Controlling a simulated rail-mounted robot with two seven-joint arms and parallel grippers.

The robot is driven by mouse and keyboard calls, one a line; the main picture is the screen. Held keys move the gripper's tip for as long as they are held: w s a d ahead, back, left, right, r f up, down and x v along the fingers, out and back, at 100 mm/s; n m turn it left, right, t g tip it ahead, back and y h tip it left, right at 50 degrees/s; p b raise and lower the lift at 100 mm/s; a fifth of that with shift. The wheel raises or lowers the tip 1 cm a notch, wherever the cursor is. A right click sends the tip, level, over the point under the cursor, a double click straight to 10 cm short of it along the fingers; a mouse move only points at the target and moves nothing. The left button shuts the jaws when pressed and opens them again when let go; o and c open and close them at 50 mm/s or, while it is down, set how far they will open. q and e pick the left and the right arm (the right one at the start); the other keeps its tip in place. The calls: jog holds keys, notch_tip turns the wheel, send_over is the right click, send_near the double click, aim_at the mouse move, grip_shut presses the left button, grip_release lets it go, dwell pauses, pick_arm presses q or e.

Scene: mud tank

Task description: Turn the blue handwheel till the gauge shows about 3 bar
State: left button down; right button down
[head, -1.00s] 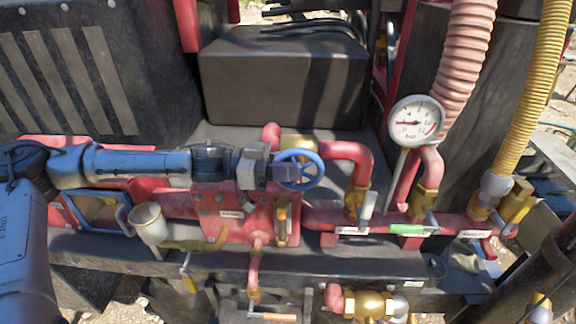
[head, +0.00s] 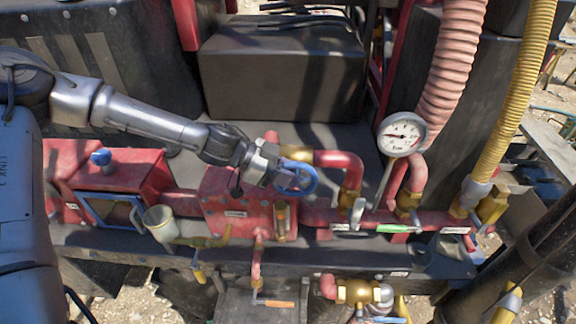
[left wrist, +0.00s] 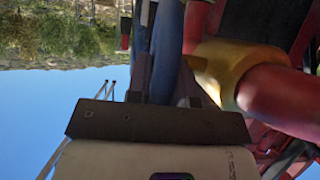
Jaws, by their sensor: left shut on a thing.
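The blue handwheel (head: 312,181) stands on the red pipework at the middle of the head view. My left gripper (head: 280,176) reaches it from the left and is shut on its rim. In the left wrist view the blue rim (left wrist: 168,50) runs between the fingers, close to the dark gripper body. The round white gauge (head: 402,134) stands upright to the right of the wheel. Its needle points roughly to the left, but its figures are too small to read surely. My right gripper is not in view.
A red pipe (head: 338,159) bends close behind the wheel, with a brass fitting also near it in the left wrist view (left wrist: 225,70). A dark box (head: 283,75) sits behind. A grey cup (head: 160,222) stands left.

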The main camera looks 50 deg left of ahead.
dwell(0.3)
pick_arm(q)
jog(key=c, duration=1)
grip_release()
jog(key=shift+r, duration=0.1)
jog(key=shift+s+a+r, duration=0.35)
jog(key=shift+s+a, duration=0.05)
jog(key=v, duration=1.2)
jog(key=shift+r, duration=0.2)
jog(key=shift+s, duration=0.1)
